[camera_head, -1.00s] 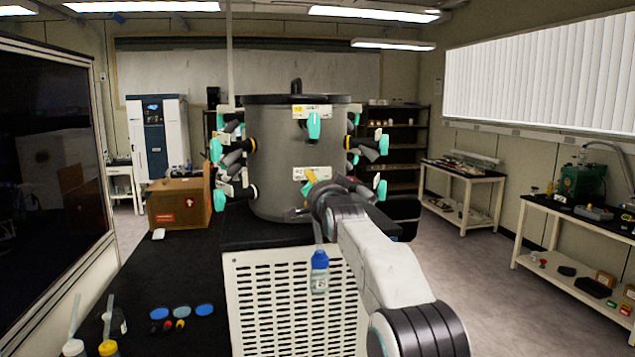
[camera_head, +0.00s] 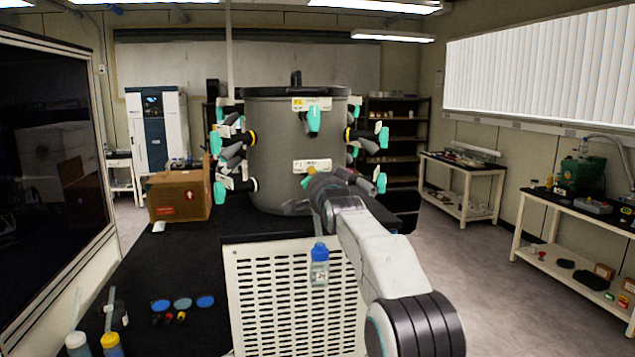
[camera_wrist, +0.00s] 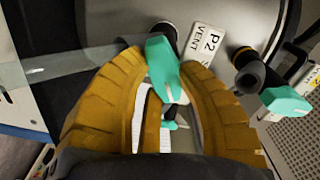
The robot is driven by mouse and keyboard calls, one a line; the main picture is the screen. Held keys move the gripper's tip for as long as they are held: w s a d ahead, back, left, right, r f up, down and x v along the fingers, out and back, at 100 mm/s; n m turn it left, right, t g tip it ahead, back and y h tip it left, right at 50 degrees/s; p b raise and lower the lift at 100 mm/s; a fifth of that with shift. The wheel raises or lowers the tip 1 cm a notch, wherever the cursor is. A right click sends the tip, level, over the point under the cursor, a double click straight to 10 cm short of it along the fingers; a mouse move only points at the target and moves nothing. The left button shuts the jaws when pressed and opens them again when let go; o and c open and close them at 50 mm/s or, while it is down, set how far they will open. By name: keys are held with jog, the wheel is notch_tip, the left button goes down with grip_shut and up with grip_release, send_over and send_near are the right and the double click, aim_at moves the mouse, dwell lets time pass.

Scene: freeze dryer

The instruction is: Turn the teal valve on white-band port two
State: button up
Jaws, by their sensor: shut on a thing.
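The teal valve (camera_wrist: 163,72) sits between the two yellow-brown fingers of my gripper (camera_wrist: 164,58) in the wrist view. The fingers are shut on its handle. A white label reading P2 VENT (camera_wrist: 206,42) is just right of it on the grey drum. In the head view my gripper (camera_head: 311,186) is at the lower front port of the grey drum (camera_head: 280,150), under a white label (camera_head: 312,166). My gripper and arm hide most of that valve there.
Another teal valve (camera_head: 313,120) is directly above, and several more stick out on both sides of the drum. A neighbouring port's teal handle (camera_wrist: 286,101) is close on the right. A blue-capped bottle (camera_head: 319,268) is below my arm, before the white grille (camera_head: 265,290).

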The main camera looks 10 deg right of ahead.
grip_shut()
